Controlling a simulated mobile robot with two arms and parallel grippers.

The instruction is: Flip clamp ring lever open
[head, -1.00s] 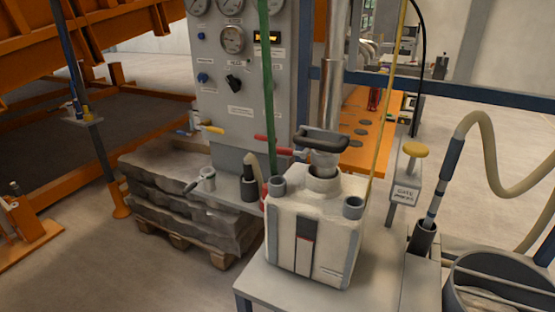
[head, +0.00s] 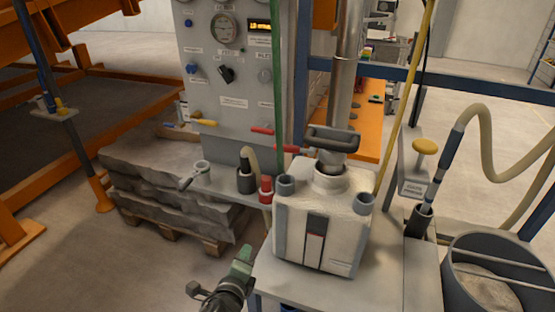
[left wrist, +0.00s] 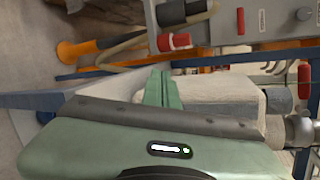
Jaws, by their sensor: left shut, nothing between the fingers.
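A dark clamp ring (head: 331,138) with a loop-shaped grip sits at the foot of a metal pipe, above the neck of a pale, box-shaped vessel (head: 286,235). A red lever (head: 289,149) points left from beside the ring; I cannot tell for certain that it belongs to the ring. My left gripper (head: 243,260) has green fingers and is shut and empty, in front of and left of the vessel, well below the ring. Its green fingertips show in the left wrist view (left wrist: 162,88), close to the vessel's pale side. My right gripper is not in view.
The vessel stands on a grey table (head: 385,268). A red-capped fitting (head: 265,188) and a dark hose fitting (head: 246,180) stand left of it. A gauge panel (head: 232,75) rises behind. A bucket (head: 500,275) is at right. Open floor lies at the lower left.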

